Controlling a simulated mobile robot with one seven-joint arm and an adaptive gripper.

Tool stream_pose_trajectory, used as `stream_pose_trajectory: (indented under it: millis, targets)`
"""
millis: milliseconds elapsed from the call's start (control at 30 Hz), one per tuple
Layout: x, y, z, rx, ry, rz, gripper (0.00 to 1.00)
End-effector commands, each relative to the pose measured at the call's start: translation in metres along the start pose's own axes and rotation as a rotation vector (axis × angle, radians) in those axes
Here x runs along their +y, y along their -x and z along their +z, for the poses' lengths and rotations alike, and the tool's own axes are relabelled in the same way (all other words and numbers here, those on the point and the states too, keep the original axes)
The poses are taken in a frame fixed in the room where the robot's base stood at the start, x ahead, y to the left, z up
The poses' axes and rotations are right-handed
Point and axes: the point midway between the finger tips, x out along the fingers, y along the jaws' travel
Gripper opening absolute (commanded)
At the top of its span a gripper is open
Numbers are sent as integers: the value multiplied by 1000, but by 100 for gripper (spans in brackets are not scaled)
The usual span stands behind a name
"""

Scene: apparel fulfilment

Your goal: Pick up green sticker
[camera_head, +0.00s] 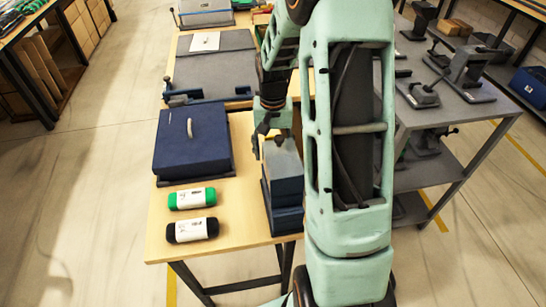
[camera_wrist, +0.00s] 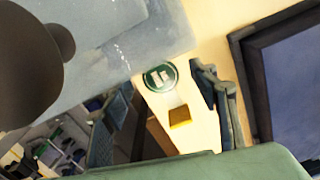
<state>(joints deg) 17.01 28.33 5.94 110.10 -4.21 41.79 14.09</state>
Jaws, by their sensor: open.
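The green sticker (camera_wrist: 160,77) is round with a white mark. In the wrist view it lies on the pale wooden table surface, by the edge of a grey-blue box (camera_wrist: 115,45). I cannot make it out in the head view, where my arm and the box cover part of the table. My gripper (camera_head: 268,140) is open above the grey-topped box (camera_head: 282,185) at the table's right side. In the wrist view a dark, blurred part of it fills the upper left; nothing shows held. The sticker is apart from it.
A navy case (camera_head: 192,143) stands left of the box. A green-ended roll (camera_head: 191,198) and a black-ended roll (camera_head: 192,230) lie in front. A grey shelf unit (camera_head: 450,105) stands right.

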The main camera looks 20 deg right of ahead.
Motion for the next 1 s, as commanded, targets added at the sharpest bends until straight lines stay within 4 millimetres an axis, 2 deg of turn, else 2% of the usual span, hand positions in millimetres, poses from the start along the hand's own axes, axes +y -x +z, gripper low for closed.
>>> stream_pose_trajectory:
  millis: [733,1000]
  targets:
    - [0,-5,0,0,0,0,54]
    - [0,-5,0,0,0,0,27]
